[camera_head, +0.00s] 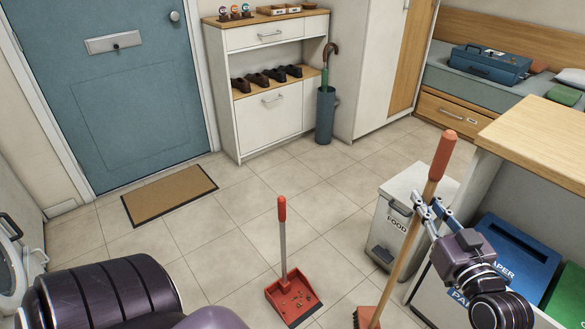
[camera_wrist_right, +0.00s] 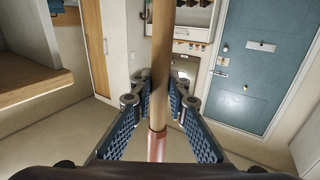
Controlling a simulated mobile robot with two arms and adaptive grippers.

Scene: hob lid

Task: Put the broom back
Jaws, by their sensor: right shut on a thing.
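The broom (camera_head: 407,256) stands slightly tilted, with a wooden handle, a red grip at its top and a red head (camera_head: 367,317) at the bottom edge of the head view. The lowest part of the head is cut off. My right gripper (camera_head: 427,210) is shut on the handle, below the red grip. In the right wrist view the handle (camera_wrist_right: 161,60) runs between the two blue-padded fingers of my right gripper (camera_wrist_right: 159,106). My left gripper is out of view.
A red dustpan (camera_head: 294,297) with debris stands on the tiles left of the broom. A food bin (camera_head: 406,190), blue paper bin (camera_head: 515,255) and wooden counter (camera_head: 540,130) are close on the right. The doormat (camera_head: 169,193) lies by the blue door; tiles between are clear.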

